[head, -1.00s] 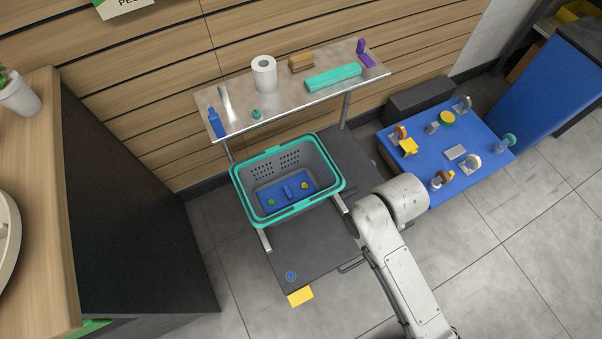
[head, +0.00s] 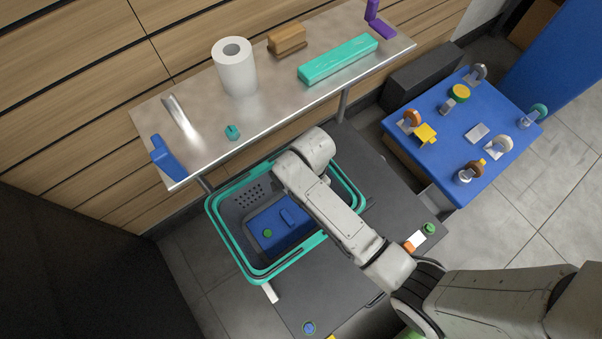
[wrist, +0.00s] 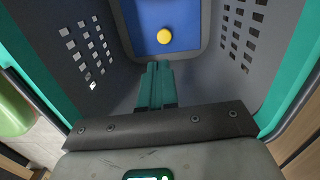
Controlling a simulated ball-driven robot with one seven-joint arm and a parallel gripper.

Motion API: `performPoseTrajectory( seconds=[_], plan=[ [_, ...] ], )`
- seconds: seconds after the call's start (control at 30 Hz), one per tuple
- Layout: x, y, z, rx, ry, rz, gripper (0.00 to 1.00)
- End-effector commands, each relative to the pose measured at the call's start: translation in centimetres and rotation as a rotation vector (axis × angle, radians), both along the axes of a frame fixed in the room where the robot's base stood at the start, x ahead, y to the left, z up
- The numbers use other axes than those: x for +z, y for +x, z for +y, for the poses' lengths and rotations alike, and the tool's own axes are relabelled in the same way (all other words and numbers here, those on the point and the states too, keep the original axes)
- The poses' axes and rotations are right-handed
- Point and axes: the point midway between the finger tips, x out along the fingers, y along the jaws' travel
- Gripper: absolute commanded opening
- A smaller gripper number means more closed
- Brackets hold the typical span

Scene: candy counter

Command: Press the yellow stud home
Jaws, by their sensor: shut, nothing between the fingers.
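The yellow stud (wrist: 164,36) stands on the blue block (wrist: 140,40) in the wrist view, ahead of my gripper (wrist: 156,68). My gripper's teal fingers are shut and empty, pointing toward the stud with a gap between. In the head view the blue block (head: 262,248) lies on the floor of the grey basket with a teal rim (head: 222,242), and a green stud (head: 267,233) shows on it. My arm hides the yellow stud and my gripper's fingers there.
The basket's tall grey walls (wrist: 85,50) flank my gripper. A metal shelf (head: 205,120) behind holds a paper roll (head: 235,68), a teal box (head: 338,60) and other items. A blue table (head: 465,150) with several fixtures stands at the right.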

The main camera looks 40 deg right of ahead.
Motion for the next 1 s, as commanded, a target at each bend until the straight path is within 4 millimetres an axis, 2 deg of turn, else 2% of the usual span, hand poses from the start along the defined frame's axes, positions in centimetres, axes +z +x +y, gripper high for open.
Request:
performPoseTrajectory(
  seconds=[0.07, 0.43, 0.57, 1.0],
  plan=[
    [-0.7, 0.2, 0.1, -0.022, -0.001, 0.004, 0.00],
    [-0.7, 0.3, 0.1, -0.036, -0.001, 0.004, 0.00],
    [-1.4, 0.2, 0.2, -0.035, -0.001, 0.005, 0.00],
    [-8.5, -0.1, 0.3, -0.034, -0.002, 0.006, 0.00]
  ],
)
